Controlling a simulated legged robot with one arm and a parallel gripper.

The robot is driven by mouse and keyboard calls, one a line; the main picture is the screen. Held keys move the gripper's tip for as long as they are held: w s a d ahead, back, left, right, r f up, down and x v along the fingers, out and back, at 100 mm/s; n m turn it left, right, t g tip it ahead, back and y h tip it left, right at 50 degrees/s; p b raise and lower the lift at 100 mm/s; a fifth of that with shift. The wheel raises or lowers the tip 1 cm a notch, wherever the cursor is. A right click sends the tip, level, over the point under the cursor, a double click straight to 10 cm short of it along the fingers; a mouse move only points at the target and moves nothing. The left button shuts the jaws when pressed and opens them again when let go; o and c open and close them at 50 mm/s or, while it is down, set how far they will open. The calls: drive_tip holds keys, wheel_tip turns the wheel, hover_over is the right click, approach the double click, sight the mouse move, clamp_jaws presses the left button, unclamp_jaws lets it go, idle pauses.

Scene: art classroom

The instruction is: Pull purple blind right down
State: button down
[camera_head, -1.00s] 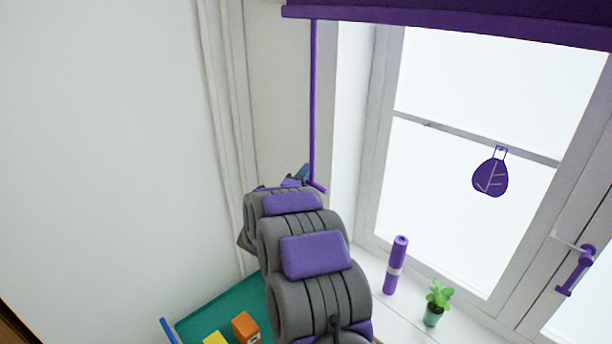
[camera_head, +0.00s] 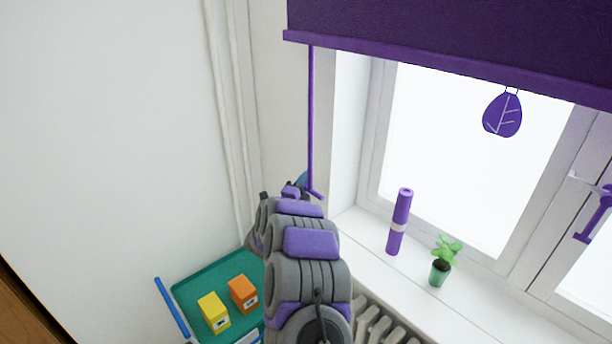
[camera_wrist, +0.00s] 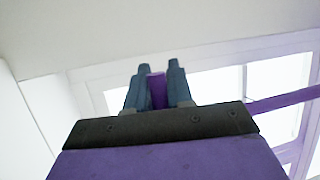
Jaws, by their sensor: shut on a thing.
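The purple blind (camera_head: 450,35) covers the top of the window in the head view, its bottom bar running across above the panes. A thin purple pull rod (camera_head: 311,120) hangs from the left end of that bar down to my gripper (camera_head: 306,184). In the wrist view my gripper (camera_wrist: 158,75) is shut on the purple grip (camera_wrist: 158,92) of the rod, between its two blue-grey fingers. A purple bar (camera_wrist: 285,100) shows at the right of the wrist view. In the head view my arm hides most of the fingers.
A purple roll (camera_head: 400,222) and a potted plant (camera_head: 440,272) stand on the white windowsill (camera_head: 480,300). A purple leaf ornament (camera_head: 502,115) hangs before the pane. A purple window handle (camera_head: 597,215) is at right. A teal tray (camera_head: 190,290) holds yellow and orange boxes at lower left.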

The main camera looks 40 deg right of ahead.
wheel_tip(320, 180, down, 22)
drive_tip(key=b, duration=1.1)
drive_tip(key=shift+b, duration=0.4)
drive_tip(key=c, duration=1.1)
unclamp_jaws()
drive_tip(key=p+v, duration=0.3)
drive_tip(key=v, duration=1.4)
drive_tip(key=shift+s+a+f, duration=0.15)
